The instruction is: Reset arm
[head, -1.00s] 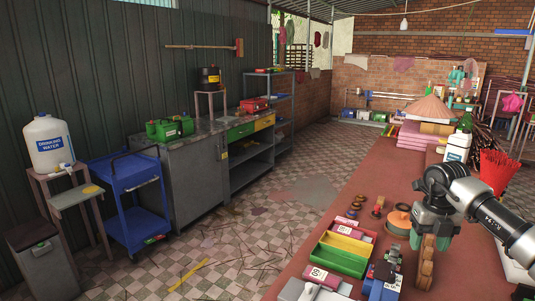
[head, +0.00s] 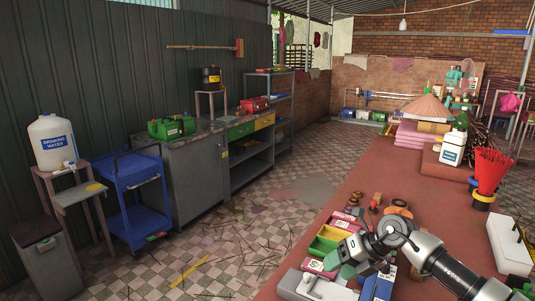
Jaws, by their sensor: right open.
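My right gripper (head: 352,262) is at the lower middle right of the head view, over the near part of the long red-brown worktable (head: 390,165). Its arm comes in from the lower right corner. It points left and down, close above the coloured boxes, and its jaws are open. I see nothing held in it, though its fingertips are partly hard to make out. My left gripper is not in view.
A green and yellow tray (head: 322,245), a pink box (head: 318,268) and a blue item (head: 380,287) lie near the gripper. Red incense sticks (head: 491,168), a white bottle (head: 452,148) and a white box (head: 510,247) stand to the right. The table's middle is mostly clear.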

